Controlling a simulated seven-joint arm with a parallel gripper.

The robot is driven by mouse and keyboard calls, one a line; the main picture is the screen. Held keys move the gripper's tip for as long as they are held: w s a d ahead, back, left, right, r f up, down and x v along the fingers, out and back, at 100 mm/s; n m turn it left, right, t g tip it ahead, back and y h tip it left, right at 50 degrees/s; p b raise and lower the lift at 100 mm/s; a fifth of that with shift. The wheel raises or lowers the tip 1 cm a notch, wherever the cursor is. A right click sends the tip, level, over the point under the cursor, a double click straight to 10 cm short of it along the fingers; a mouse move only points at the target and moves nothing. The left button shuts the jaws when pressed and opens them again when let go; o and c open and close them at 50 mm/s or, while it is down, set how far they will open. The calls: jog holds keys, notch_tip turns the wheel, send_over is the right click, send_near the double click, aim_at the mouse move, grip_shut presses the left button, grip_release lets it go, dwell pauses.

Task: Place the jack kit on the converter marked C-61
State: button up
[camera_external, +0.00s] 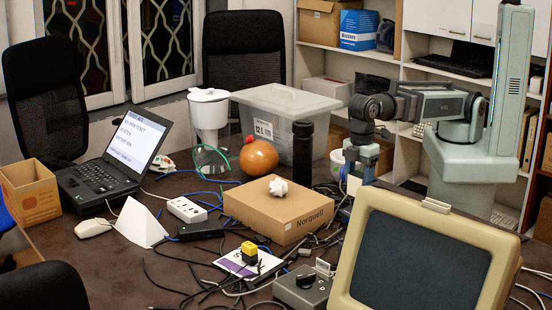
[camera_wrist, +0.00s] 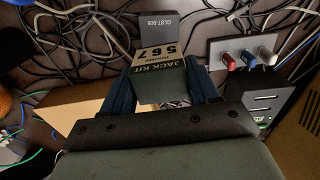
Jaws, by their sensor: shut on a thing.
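The jack kit (camera_wrist: 160,72) is a small box with a dark green band reading "JACK KIT" and a cream part with "567". My gripper (camera_wrist: 161,86) is shut on it, with one blue finger on each side. In the external view the gripper (camera_external: 361,160) points down behind the monitor, with the pale kit (camera_external: 354,183) low between its fingers. No marking C-61 is readable in either view. A dark box (camera_wrist: 161,25) with a small label, perhaps "GLBT-908", lies beyond the kit in the wrist view. I cannot tell which thing is the converter.
A cardboard box (camera_external: 280,213) with crumpled paper on top stands left of my gripper. A bulky monitor (camera_external: 424,259) stands in front. A grey panel with coloured plugs (camera_wrist: 243,53) and a black unit (camera_wrist: 262,107) are at right in the wrist view. Cables cover much of the table.

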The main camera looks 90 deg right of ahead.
aim_at(359, 175)
jog(key=shift+f, duration=2.3)
jog(key=shift+f, duration=0.15)
jog(key=o, duration=1.1)
jog(key=shift+r, duration=6.2)
